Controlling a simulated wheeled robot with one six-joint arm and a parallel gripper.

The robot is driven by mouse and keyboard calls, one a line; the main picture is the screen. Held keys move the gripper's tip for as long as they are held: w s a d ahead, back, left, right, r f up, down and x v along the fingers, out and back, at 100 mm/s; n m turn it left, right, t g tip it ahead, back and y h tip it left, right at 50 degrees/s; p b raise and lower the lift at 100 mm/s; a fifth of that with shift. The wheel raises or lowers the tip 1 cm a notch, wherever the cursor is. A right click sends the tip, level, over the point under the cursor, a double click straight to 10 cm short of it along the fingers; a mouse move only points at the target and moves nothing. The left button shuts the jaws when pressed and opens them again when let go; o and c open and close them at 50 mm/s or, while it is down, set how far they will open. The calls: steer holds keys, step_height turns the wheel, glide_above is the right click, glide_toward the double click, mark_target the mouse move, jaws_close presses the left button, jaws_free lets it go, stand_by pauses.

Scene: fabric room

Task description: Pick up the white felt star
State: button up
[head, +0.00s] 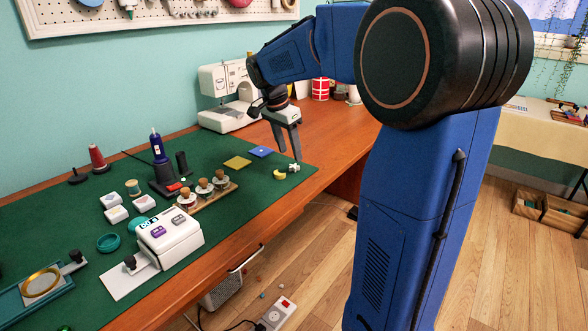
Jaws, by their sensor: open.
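A small white shape, apparently the white felt star (294,168), lies on the green mat (250,193) near its right edge. It is small in the head view, so its points are hard to make out. My gripper (288,158) points down with its two fingers spread and nothing seen between them. The fingertips are close to the star in the picture, with the right one just above it. I cannot tell the height gap between them. A yellow crescent-like piece (279,175) lies just left of the star.
A wooden rack with corked jars (203,185), a white device (170,237) and a dark blue tool on a stand (158,150) stand further left. A sewing machine (228,92) stands behind.

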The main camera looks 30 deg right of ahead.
mark_target(294, 166)
steer(key=shift+x, duration=2.7)
steer(key=c, duration=1.2)
